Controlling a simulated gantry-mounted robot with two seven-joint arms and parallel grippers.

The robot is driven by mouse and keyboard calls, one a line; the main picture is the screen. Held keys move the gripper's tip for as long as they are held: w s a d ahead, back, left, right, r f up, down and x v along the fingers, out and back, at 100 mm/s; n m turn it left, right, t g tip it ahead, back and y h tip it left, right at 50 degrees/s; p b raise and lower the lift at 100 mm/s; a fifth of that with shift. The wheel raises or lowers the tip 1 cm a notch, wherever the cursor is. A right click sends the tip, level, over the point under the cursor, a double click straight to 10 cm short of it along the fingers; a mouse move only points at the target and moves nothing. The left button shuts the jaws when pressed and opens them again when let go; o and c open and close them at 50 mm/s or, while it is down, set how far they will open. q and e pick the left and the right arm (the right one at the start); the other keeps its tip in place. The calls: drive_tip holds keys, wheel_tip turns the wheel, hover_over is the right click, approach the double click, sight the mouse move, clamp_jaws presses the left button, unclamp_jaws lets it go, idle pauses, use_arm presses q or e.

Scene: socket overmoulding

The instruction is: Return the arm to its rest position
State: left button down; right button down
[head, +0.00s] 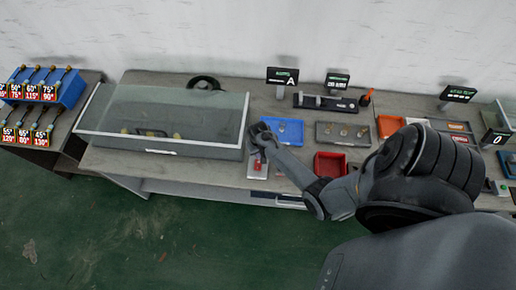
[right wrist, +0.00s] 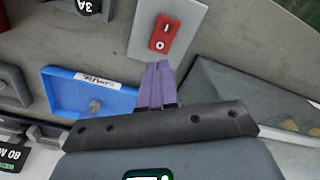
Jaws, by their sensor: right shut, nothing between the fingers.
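My right arm (head: 395,180) reaches in from the right in the head view, over the front of the workbench. Its gripper (head: 260,150) is beside the red switch (head: 257,166) near the bench's front edge. In the right wrist view the purple fingers (right wrist: 159,85) are shut together with nothing between them. Their tips point at the grey plate that carries the red rocker switch (right wrist: 165,34), with the tips just short of the switch. I cannot tell whether they touch the plate. My left gripper is not in view.
A glass-topped case (head: 170,118) stands left of the gripper. A blue tray (head: 291,124) lies just behind it, and it also shows in the right wrist view (right wrist: 115,98). A red bin (head: 330,165) and a grey tray (head: 342,143) lie to the right. Green floor is clear in front.

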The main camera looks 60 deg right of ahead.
drive_tip(key=shift+s, duration=0.1)
idle(0.3)
drive_tip(key=s, duration=0.3)
drive_tip(key=s+f+n+h, duration=0.1)
drive_tip(key=s, duration=0.3)
drive_tip(key=s+n+g, duration=0.1)
drive_tip(key=s, duration=0.3)
drive_tip(key=shift+a+f, duration=0.2)
drive_tip(key=shift+a, duration=0.05)
drive_tip(key=a+r+n+t, duration=0.2)
drive_tip(key=a+r+n, duration=0.2)
drive_tip(key=a+r, duration=0.7)
drive_tip(key=w+a+r+n+t+y, duration=0.1)
drive_tip(key=a+r+n+t, duration=0.1)
drive_tip(key=a+r, duration=0.8)
wheel_tip(320, 180, up, 7)
drive_tip(key=shift+a+n+t, duration=0.3)
drive_tip(key=shift+a+n, duration=0.1)
drive_tip(key=shift+n, duration=0.5)
